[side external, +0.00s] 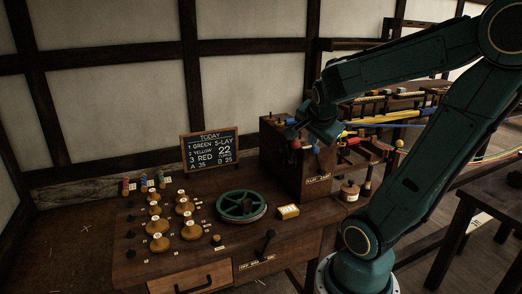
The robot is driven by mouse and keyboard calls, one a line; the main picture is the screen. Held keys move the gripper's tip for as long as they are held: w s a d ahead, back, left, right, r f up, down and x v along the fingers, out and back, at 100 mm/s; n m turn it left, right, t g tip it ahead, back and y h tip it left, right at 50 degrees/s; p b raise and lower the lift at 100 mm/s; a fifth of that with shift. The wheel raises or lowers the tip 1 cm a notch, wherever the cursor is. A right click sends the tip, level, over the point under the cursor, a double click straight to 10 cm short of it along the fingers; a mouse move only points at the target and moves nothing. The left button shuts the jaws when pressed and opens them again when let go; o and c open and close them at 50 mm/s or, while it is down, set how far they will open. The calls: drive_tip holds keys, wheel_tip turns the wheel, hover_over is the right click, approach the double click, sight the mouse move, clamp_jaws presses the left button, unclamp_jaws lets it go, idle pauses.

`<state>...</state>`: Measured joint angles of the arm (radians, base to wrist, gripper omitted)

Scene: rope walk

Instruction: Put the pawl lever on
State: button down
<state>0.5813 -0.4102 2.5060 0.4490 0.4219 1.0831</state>
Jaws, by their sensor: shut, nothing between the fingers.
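A black lever (265,245) with a round knob stands at the front edge of the bench, its top leaning a little to the right. A small plate (257,263) below it seems to read OFF at its left and ON at its right; the middle word is too small to read surely. My gripper (312,138) is shut and empty, up at the dark wooden box (285,165), well above and to the right of the lever. Its fingertips are small and dark, close to the coloured knobs; contact cannot be told.
Several wooden bobbins (191,231) stand at the left. A chalkboard (210,149) stands behind. Coloured strands (420,120) run off right from the box.

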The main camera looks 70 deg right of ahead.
sight(299, 143)
drive_tip(key=shift+s+d+m, duration=0.25)
drive_tip(key=shift+d+m, duration=0.05)
drive_tip(key=shift+d, duration=0.05)
drive_tip(key=shift+f, duration=0.15)
drive_tip(key=w+d+f, duration=0.5)
drive_tip(key=d+f, duration=0.1)
drive_tip(key=d, duration=0.2)
drive_tip(key=shift+w+d+f, duration=0.15)
drive_tip(key=shift+f, duration=0.15)
idle(0.8)
drive_tip(key=shift+w+d+r+g+y, duration=0.3)
drive_tip(key=shift+d+r+g, duration=0.05)
drive_tip(key=shift+g, duration=0.05)
idle(0.8)
drive_tip(key=shift+w+d+r+g+y, duration=0.4)
drive_tip(key=shift+w+d+g+y, duration=0.05)
drive_tip(key=shift+w+g+y, duration=0.05)
drive_tip(key=shift+w+d+r+n+g+y, duration=0.4)
drive_tip(key=shift+w+d+g+y, duration=0.3)
drive_tip(key=shift+w+d+y, duration=0.1)
drive_tip(key=shift+w+d+r+g+y, duration=0.2)
drive_tip(key=shift+w+d+g+y, duration=0.6)
drive_tip(key=shift+w+d+g, duration=0.1)
drive_tip(key=shift+w+d, duration=0.35)
